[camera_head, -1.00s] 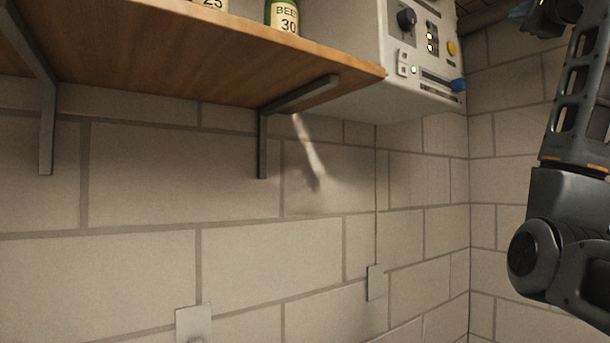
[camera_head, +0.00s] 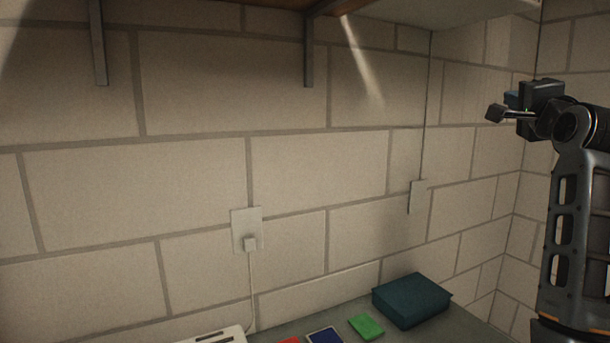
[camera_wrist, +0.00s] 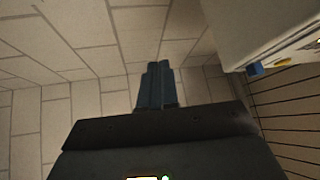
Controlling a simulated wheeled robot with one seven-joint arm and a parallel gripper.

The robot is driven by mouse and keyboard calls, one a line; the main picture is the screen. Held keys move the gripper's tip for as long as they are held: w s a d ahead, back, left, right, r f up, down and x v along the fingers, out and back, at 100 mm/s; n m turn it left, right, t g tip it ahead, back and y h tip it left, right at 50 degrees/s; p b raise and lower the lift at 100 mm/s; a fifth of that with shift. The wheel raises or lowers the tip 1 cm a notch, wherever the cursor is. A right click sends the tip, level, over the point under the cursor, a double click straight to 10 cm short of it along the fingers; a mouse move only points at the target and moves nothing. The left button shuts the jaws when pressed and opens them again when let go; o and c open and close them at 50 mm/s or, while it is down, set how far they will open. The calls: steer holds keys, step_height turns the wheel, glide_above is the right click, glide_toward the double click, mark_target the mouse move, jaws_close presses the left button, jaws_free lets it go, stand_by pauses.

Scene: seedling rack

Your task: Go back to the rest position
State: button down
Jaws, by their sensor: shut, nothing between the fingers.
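My gripper (camera_head: 497,113) is at the right of the head view, raised in front of the wall near the corner and pointing left. In the wrist view its two blue-grey fingers (camera_wrist: 157,84) lie together with nothing between them. It touches nothing that I can see.
A wooden shelf (camera_head: 275,4) on metal brackets runs along the top. A white control box (camera_wrist: 270,35) is at the upper right of the wrist view. Below, the counter (camera_head: 290,320) bears a dark teal box (camera_head: 411,300), a green block (camera_head: 366,327), and a white device (camera_head: 215,337) at the bottom edge. A wall socket (camera_head: 247,229) has a cord.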

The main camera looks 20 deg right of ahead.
steer(key=a+f+n+y, duration=0.1)
steer(key=a+f+n, duration=0.3)
steer(key=f, duration=0.6)
steer(key=a+f+n+y, duration=0.1)
steer(key=a+f, duration=0.5)
steer(key=f, duration=0.5)
steer(key=s+a+f+n+y, duration=0.2)
steer(key=s+a+f+n, duration=0.1)
steer(key=s+a+f, duration=0.4)
steer(key=s+a+f+n+y, duration=0.1)
steer(key=s+a+f+n, duration=0.25)
steer(key=a+f, duration=0.4)
steer(key=s+a+f+n+g+y, duration=0.1)
steer(key=s+a+f+n+y, duration=0.1)
steer(key=s, duration=0.8)
steer(key=s+a+f+n+y, duration=0.2)
steer(key=s+a+n, duration=0.3)
steer(key=s, duration=0.6)
steer(key=s+a+f+n+g+y, duration=0.1)
steer(key=s+a+f+n+y, duration=0.1)
steer(key=s+a, duration=0.5)
steer(key=s+n, duration=0.1)
steer(key=s, duration=0.2)
steer(key=shift+s+a+f+n+g, duration=0.15)
steer(key=shift+s+a+n+g, duration=0.15)
steer(key=shift+s+n, duration=0.1)
